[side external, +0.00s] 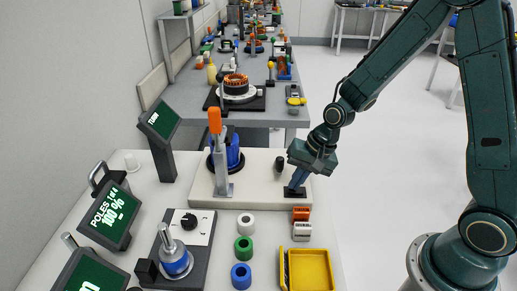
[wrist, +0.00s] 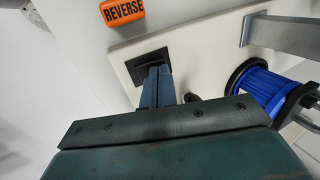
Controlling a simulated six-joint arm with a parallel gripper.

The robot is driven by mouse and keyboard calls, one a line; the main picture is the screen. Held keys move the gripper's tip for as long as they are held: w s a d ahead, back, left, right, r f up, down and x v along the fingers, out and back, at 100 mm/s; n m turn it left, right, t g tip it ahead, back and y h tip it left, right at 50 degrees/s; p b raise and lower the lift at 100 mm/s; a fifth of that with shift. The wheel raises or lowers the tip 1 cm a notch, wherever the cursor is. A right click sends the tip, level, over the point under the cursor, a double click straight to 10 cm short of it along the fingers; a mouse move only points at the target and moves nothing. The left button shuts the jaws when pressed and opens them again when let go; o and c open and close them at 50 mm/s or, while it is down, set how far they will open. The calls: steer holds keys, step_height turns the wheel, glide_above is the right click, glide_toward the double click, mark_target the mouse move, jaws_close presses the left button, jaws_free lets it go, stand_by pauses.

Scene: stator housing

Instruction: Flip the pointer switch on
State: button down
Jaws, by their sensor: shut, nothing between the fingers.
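My gripper (side external: 293,189) is shut and empty, pointing down with its fingertips at a black square plate (side external: 304,192) on the right end of the cream board. In the wrist view the closed fingers (wrist: 154,68) cover the middle of this black plate (wrist: 135,67). Whether they touch it is not clear. The plate may be the base of the pointer switch; any lever is hidden behind the fingers. A round black knob (side external: 189,220) on a small white panel also looks like a pointer switch, well left of my gripper. A short black peg (side external: 280,163) stands beside my gripper.
The cream board (side external: 255,184) carries a blue stator part (side external: 234,153) and a grey clamp with an orange handle (side external: 215,122). An orange REVERSE block (side external: 301,213) lies in front of the plate. A yellow tray (side external: 310,270) and coloured rings are nearer the front.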

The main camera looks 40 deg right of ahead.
steer(key=shift+a+f+g+h, duration=0.15)
steer(key=shift+f+g+h, duration=0.1)
steer(key=shift+g+h, duration=0.05)
steer(key=shift+s+d, duration=0.1)
steer(key=shift+d, duration=0.1)
steer(key=shift+s+d+f, duration=0.2)
steer(key=shift+s+d, duration=0.3)
steer(key=shift+s, duration=0.1)
steer(key=shift+r, duration=0.1)
steer(key=shift+v, duration=0.8)
steer(key=v, duration=1.2)
steer(key=shift+r, duration=0.3)
